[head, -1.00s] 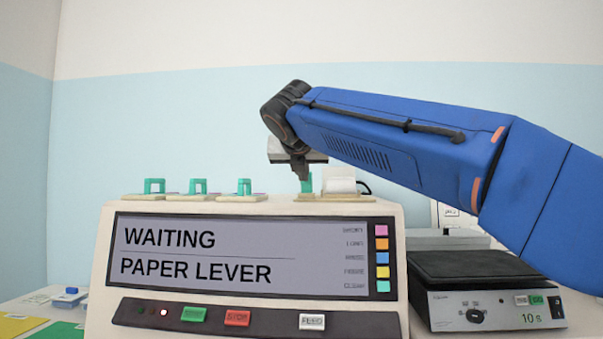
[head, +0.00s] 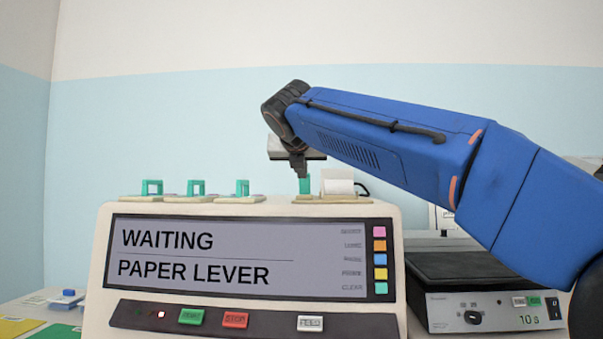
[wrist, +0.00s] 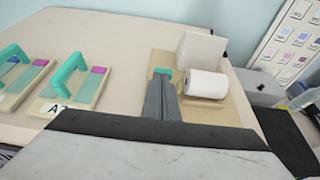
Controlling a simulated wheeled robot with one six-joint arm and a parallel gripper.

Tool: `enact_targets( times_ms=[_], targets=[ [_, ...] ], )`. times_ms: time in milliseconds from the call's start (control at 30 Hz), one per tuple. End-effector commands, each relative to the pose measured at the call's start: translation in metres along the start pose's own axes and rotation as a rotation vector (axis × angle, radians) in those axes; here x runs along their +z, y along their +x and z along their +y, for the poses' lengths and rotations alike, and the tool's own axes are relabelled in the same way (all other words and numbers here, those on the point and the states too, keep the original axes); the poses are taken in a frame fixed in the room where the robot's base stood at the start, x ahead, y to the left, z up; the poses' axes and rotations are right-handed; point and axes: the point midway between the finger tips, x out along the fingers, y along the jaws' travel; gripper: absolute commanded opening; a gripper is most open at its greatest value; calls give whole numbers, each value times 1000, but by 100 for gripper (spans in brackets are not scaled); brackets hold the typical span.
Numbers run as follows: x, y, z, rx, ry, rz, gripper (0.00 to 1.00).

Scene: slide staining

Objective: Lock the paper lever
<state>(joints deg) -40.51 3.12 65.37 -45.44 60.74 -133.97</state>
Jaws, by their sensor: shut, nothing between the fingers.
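The staining machine (head: 90,290) shows "WAITING / PAPER LEVER" on its screen (head: 200,257). A teal lever (head: 305,186) stands on the tan paper station at the right of the machine's top, beside a white paper roll (head: 338,186). In the wrist view the roll (wrist: 208,84) lies right of my gripper, and only the lever's teal top (wrist: 163,71) shows past the fingertips. My gripper (head: 300,172) is shut and empty, pointing down directly above or against the lever. I cannot tell whether it touches.
Several teal clamps (head: 196,187) stand on tan bases along the machine's top to the left. A white block (wrist: 201,50) stands behind the roll. A black-topped hotplate (head: 470,275) is at the right. A wall chart (wrist: 290,40) hangs at the back right.

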Motion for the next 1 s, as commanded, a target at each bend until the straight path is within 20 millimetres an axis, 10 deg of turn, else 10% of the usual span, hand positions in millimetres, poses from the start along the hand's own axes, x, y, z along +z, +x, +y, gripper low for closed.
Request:
enact_targets(
  times_ms=[1000],
  targets=[
    [34,25,0,-1,1,1,0]
  ],
)
